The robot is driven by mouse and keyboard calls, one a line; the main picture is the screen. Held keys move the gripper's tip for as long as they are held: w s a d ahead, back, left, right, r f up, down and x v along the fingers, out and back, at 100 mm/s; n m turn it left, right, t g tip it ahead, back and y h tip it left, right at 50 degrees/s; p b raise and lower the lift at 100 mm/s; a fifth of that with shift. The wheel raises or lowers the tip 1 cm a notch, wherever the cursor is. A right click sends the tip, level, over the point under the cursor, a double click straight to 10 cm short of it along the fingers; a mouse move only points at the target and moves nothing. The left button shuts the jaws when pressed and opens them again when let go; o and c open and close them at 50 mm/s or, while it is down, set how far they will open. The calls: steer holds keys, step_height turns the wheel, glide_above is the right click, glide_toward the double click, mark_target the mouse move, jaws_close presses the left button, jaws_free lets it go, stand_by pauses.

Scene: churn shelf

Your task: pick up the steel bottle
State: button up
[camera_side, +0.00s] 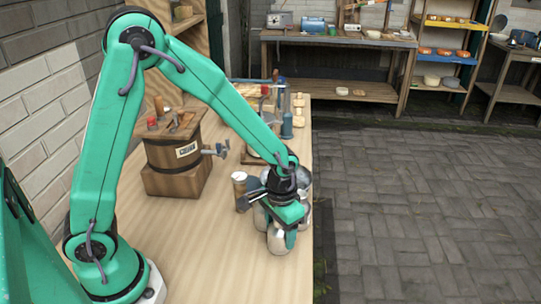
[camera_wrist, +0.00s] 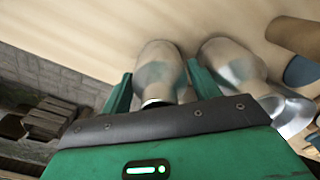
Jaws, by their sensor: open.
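My gripper (camera_side: 289,232) points down over the right edge of the wooden table. In the wrist view its two green fingers (camera_wrist: 160,76) stand apart, with a shiny steel bottle (camera_wrist: 158,66) between them. The bottle's body shows past the fingers, and its near end is hidden by the gripper's dark edge. In the side view a rounded steel body (camera_side: 279,239) shows just beside and below the fingers. A second steel vessel (camera_wrist: 230,62) stands just right of the right finger. I cannot tell whether either finger touches the steel.
A brown cylinder (camera_wrist: 296,35) and a blue-grey item lie further right in the wrist view. A wooden churn (camera_side: 174,158) stands left on the table. Tools and blocks (camera_side: 297,105) sit at the back. The table's front (camera_side: 220,265) is bare.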

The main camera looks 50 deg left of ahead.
steer(key=c, duration=0.9)
steer(key=shift+r, duration=0.15)
steer(key=shift+w+r, duration=0.1)
steer(key=shift+r, duration=0.75)
steer(key=s+d+r, duration=0.8)
steer(key=r, duration=0.1)
steer(key=shift+s+d, duration=0.15)
steer(key=shift+s, duration=0.05)
steer(key=shift+r, duration=0.1)
